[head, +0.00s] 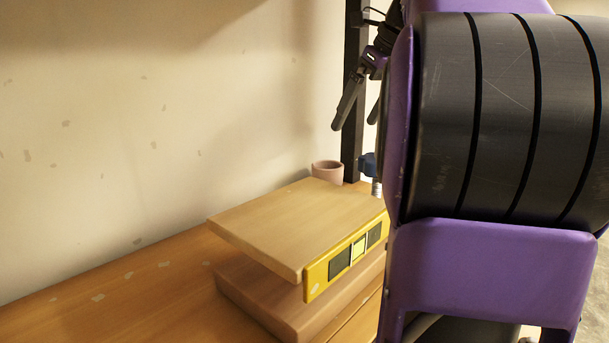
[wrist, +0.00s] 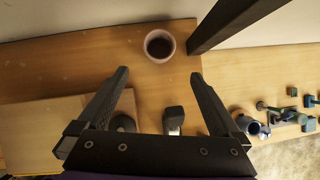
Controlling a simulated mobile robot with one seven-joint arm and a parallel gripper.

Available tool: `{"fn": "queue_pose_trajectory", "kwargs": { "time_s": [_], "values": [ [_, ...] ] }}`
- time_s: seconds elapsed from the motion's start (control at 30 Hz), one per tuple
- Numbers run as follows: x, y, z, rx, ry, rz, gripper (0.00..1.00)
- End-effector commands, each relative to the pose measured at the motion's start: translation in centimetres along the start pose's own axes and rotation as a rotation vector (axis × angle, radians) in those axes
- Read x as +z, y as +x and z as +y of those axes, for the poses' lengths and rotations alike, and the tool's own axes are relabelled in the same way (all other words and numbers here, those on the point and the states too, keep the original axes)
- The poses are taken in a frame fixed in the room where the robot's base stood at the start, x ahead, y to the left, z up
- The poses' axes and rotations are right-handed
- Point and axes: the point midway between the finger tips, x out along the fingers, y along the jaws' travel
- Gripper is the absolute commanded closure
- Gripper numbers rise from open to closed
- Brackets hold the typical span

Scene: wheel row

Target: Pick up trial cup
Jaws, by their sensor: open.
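The likely trial cup is a small pinkish round cup (head: 327,171) with a dark inside, standing behind the wooden board in the head view. In the wrist view the cup (wrist: 151,55) stands upright on the wooden bench top near the upper middle, beyond my fingertips. My gripper (head: 355,124) is above the cup and slightly to its right in the head view, fingers pointing down. In the wrist view my gripper (wrist: 160,75) is open, with nothing held between its two fingers. My arm hides much of the right side of the head view.
A dark upright post (head: 354,90) stands close beside the cup. A raised wooden board (head: 290,222) with a yellow spirit level (head: 343,256) lies in front. A pale wall runs behind the bench.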

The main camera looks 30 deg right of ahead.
Motion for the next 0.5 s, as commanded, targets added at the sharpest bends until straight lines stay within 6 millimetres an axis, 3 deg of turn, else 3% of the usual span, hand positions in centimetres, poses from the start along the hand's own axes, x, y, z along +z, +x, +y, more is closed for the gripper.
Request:
{"fn": "queue_pose_trajectory", "kwargs": {
  "time_s": [0.3,0.5],
  "values": [
    [-0.1,7.2,0.1,0.004,0.0,0.002,0.0],
    [0.0,9.9,0.1,0.002,0.0,0.002,0.0]
  ]
}}
